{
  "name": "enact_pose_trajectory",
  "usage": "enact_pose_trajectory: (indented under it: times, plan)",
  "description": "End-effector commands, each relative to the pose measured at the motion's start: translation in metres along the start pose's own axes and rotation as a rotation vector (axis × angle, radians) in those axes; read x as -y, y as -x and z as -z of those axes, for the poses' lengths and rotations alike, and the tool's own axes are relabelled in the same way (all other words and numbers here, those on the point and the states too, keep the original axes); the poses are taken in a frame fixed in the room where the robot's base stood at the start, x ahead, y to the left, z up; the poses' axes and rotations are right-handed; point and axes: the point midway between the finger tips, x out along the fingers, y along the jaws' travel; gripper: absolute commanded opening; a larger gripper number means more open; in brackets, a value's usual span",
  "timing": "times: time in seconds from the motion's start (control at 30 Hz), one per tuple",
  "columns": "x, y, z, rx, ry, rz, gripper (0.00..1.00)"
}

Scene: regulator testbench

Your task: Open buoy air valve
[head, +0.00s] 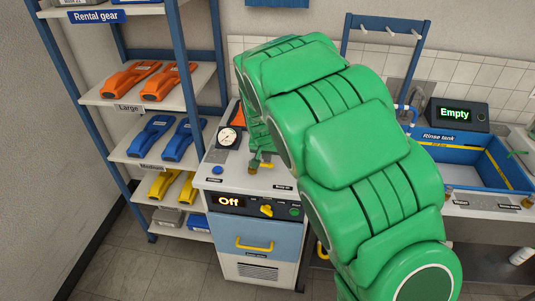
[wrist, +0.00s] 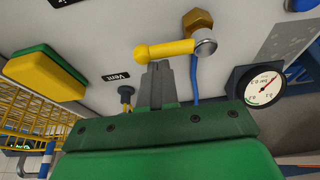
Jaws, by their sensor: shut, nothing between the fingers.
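In the wrist view, a yellow valve lever (wrist: 165,49) runs sideways from a silver hub below a brass hex fitting (wrist: 197,21). No readable label names it as the buoy air valve. My gripper (wrist: 158,68) is shut and empty, its dark fingertips just below the lever's middle. I cannot tell whether they touch it. In the head view my green arm reaches over the bench, and the small yellow and brass part (head: 265,165) by its end is mostly hidden.
A round gauge (wrist: 262,87) is right of my fingers; a "Vent" label (wrist: 117,77) and small brass-yellow fitting (wrist: 126,97) are left. A green-yellow block (wrist: 45,73) lies further left. The head view shows the "Off" panel (head: 229,201), gear shelf (head: 150,93) and "Empty" rinse tank (head: 490,160).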

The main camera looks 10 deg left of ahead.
Motion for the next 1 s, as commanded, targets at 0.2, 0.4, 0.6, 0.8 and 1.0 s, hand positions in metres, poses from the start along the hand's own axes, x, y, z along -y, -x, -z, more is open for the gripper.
enact_pose_trajectory:
  times: [0.2, 0.4, 0.6, 0.8, 1.0]
  plan:
    - [0.000, 0.000, 0.000, -0.001, -0.004, -0.002, 0.00]
    - [-0.001, 0.001, -0.002, -0.002, -0.046, -0.017, 0.00]
    - [-0.002, 0.003, -0.007, -0.004, -0.154, -0.059, 0.00]
    - [-0.002, 0.007, -0.015, -0.005, -0.319, -0.119, 0.00]
    - [0.000, 0.010, -0.023, -0.006, -0.500, -0.183, 0.00]
